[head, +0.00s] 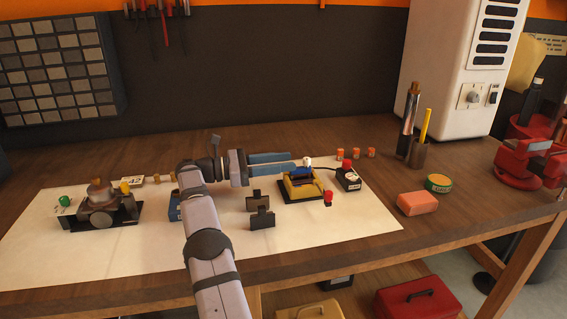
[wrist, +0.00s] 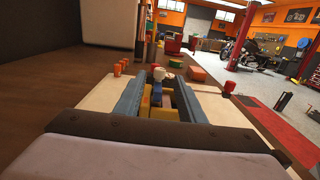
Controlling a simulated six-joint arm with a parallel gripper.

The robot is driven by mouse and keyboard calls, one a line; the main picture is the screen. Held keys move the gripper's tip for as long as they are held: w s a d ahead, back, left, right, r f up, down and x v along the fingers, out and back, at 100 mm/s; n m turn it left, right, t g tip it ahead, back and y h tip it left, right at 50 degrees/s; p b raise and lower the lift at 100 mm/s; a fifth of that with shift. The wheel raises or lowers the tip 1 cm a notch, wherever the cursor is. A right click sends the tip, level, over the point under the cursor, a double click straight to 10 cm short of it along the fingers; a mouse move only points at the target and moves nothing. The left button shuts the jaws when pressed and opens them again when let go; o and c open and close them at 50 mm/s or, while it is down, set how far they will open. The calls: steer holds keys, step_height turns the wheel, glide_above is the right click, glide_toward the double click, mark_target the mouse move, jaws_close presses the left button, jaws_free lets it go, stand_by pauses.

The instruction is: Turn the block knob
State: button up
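My gripper (head: 292,161) reaches right over the bench, its two blue-grey fingers level and apart. A yellow block fixture (head: 301,187) with dark parts stands just below and beyond the fingertips. A small pale knob (head: 307,162) shows at its top, just right of the fingertips; I cannot tell whether they touch. In the wrist view, the fingers (wrist: 172,80) frame yellow, blue and red parts, with a pale and red top (wrist: 160,74) near the tips. Nothing is clearly held. I cannot tell for certain which knob is the block knob.
A black box with a red button (head: 347,176) stands right of the fixture. A dark bracket (head: 262,214) is in front, and a dark assembly (head: 98,207) stands at left. The white sheet's front (head: 150,255) is clear.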

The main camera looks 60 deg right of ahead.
steer(key=s+d+r+n+t+h+p, duration=0.1)
steer(key=d+r+n+t+p, duration=0.2)
steer(key=d+n+t+p, duration=0.6)
steer(key=s+d+r+n+t+h+p, duration=0.1)
steer(key=d+r+n+t, duration=0.3)
steer(key=d+n, duration=1)
steer(key=m+t+y+p, duration=0.8)
steer(key=m+t+y, duration=0.4)
steer(key=m, duration=2.3)
glide_toward(307, 158)
step_height(307, 158, down, 2)
steer(key=w+t+h, duration=0.1)
steer(key=w, duration=0.1)
steer(key=shift+p+x, duration=1.45)
steer(key=shift+x, duration=1.65)
steer(key=shift+w+d+f, duration=0.1)
steer(key=shift+w+f, duration=0.15)
steer(key=shift+w, duration=0.35)
